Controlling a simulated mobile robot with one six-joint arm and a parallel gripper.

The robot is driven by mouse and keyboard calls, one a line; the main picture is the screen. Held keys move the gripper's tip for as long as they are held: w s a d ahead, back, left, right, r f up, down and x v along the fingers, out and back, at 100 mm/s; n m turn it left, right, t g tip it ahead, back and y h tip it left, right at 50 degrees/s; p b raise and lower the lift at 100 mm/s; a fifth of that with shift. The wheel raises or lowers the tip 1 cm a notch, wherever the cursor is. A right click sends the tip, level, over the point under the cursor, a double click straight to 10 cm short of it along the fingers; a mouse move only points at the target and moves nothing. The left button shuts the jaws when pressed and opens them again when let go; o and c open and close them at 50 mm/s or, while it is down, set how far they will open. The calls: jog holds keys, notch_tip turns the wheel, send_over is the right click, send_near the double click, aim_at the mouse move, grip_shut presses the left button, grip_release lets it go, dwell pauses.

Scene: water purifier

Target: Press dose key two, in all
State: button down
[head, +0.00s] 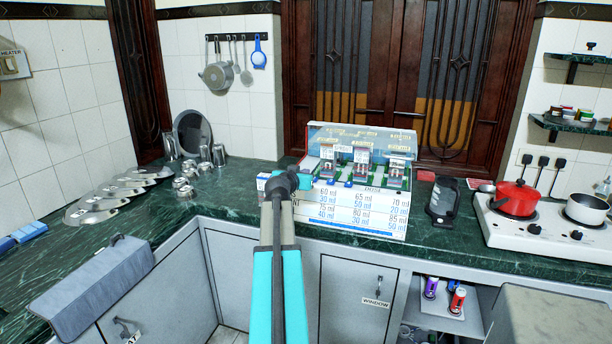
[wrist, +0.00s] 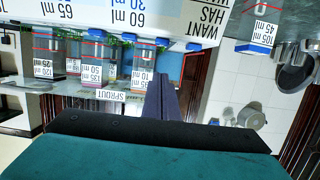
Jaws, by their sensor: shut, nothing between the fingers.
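The purifier (head: 355,212) stands on the green counter, with a white front panel of printed ml values in black and blue. Behind the panel, under a clear cover, are three small labelled units (head: 396,174) on a green base. In the wrist view, which is upside down, the panel (wrist: 105,12) shows at the top, with several units with ml tags (wrist: 143,78) and a "SPROUT" label (wrist: 111,95) below it. My gripper (wrist: 160,84) is shut and empty. In the head view my arm hides it, near the purifier's left end. I cannot make out a key marked two.
A dark upright device (head: 442,201) stands right of the purifier, then a white stove (head: 540,232) with a red pot (head: 515,199). Steel cups (head: 186,180) and a row of plates (head: 105,197) sit to the left.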

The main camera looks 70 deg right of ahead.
jog(key=shift+v, duration=0.75)
dwell(0.3)
